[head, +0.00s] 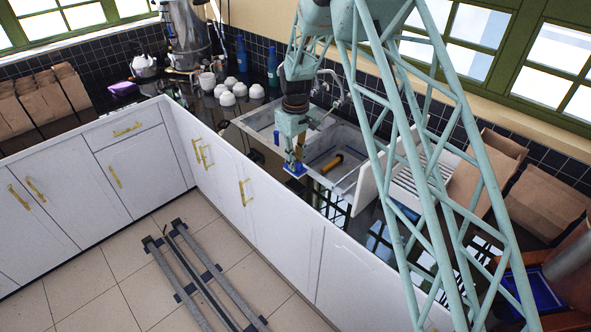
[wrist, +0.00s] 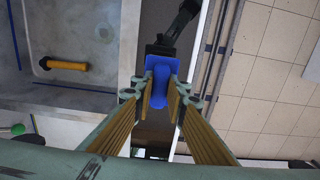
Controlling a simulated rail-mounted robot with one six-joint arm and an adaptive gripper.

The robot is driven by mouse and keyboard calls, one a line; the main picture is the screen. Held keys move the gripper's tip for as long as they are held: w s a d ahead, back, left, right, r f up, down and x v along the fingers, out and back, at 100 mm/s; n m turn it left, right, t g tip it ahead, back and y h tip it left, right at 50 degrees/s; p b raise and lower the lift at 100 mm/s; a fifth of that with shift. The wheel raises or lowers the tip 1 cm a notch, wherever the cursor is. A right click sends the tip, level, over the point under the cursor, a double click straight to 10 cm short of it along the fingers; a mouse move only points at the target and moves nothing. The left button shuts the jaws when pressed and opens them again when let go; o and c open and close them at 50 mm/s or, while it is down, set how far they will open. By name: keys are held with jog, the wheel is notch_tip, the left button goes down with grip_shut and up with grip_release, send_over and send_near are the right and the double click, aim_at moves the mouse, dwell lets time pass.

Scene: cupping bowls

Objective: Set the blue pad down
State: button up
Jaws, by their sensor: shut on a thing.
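The blue pad (wrist: 161,68) is between the fingertips of my gripper (wrist: 160,100) in the wrist view. My gripper is shut on it. In the head view the blue pad (head: 294,169) shows at the lower end of my gripper (head: 295,160), near the front edge of the counter by the sink. I cannot tell whether the pad touches the counter or hangs just above it. Part of the pad is hidden by the fingers.
The sink (head: 335,150) beside my gripper holds a yellow and black cylinder (head: 331,164). Several white bowls (head: 240,89) stand on the counter behind, near blue bottles (head: 272,68). A dish rack (head: 418,180) and brown paper bags (head: 485,172) stand to the right.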

jog(key=shift+f, duration=0.1)
jog(key=shift+f, duration=1.7)
jog(key=shift+f, duration=0.15)
jog(key=o, duration=0.9)
notch_tip(320, 180, up, 11)
jog(key=shift+r, duration=0.7)
